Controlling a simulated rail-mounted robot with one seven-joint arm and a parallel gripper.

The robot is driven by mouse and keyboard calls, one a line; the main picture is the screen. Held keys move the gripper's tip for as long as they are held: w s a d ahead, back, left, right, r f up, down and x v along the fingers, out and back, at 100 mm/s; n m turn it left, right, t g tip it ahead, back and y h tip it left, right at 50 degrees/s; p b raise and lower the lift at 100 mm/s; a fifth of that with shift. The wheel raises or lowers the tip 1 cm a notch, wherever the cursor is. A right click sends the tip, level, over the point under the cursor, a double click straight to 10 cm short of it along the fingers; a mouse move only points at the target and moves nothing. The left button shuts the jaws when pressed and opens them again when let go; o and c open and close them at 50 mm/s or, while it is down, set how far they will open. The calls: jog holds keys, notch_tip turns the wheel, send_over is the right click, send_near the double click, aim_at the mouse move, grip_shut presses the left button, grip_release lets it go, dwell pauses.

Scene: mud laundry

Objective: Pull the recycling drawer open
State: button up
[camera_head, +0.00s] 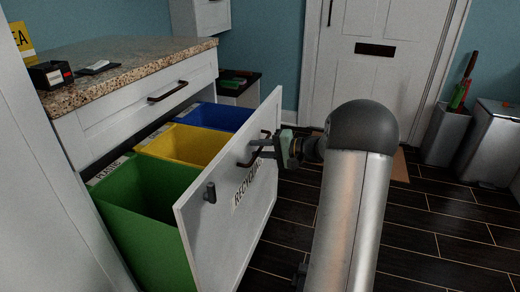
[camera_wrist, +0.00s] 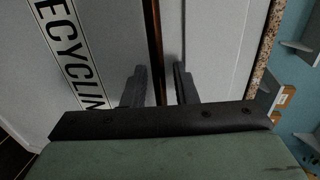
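The recycling drawer (camera_head: 247,225) stands pulled well out of the cabinet; its white front carries a RECYCLING label (camera_wrist: 72,52). A green bin (camera_head: 150,225), a yellow bin (camera_head: 185,146) and a blue bin (camera_head: 220,117) show inside it. My gripper (camera_head: 264,147) is at the dark handle on the outer side of the drawer front. In the wrist view, my gripper's two fingers (camera_wrist: 160,75) are apart, one on each side of a dark bar (camera_wrist: 154,35) that looks like the handle. A gap shows beside the right finger. Contact with the bar is unclear.
A shut upper drawer (camera_head: 150,100) sits under the granite counter (camera_head: 125,65). Silver bins (camera_head: 490,143) stand at the right by the white door (camera_head: 380,60). Dark tiled floor (camera_head: 425,230) is clear right of my arm.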

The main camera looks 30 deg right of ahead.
jog(key=p+v, duration=0.4)
jog(key=v, duration=1.3)
jog(key=shift+s+d+p, duration=0.15)
jog(key=shift+s+p, duration=0.05)
jog(key=shift+p, duration=0.1)
jog(key=s+a+r+n+g+h+p, duration=0.1)
jog(key=s+a+r+n+g+p, duration=0.3)
jog(key=a+r+p, duration=0.7)
jog(key=s+a+r+g+h+p, duration=0.1)
jog(key=a+r+g+p, duration=0.45)
jog(key=a, duration=0.95)
jog(key=s+a+r+n+g+h+p, duration=0.1)
jog(key=s+a+r+n+h+p, duration=0.2)
jog(key=s+p, duration=0.4)
jog(key=s+a+r+n+g+h+p, duration=0.1)
jog(key=s+a+r+n+h+p, duration=0.2)
jog(key=s+r+p, duration=0.4)
jog(key=shift+a+r+h+p, duration=0.35)
jog(key=shift+a+h+p, duration=0.45)
jog(key=shift+h+p, duration=0.2)
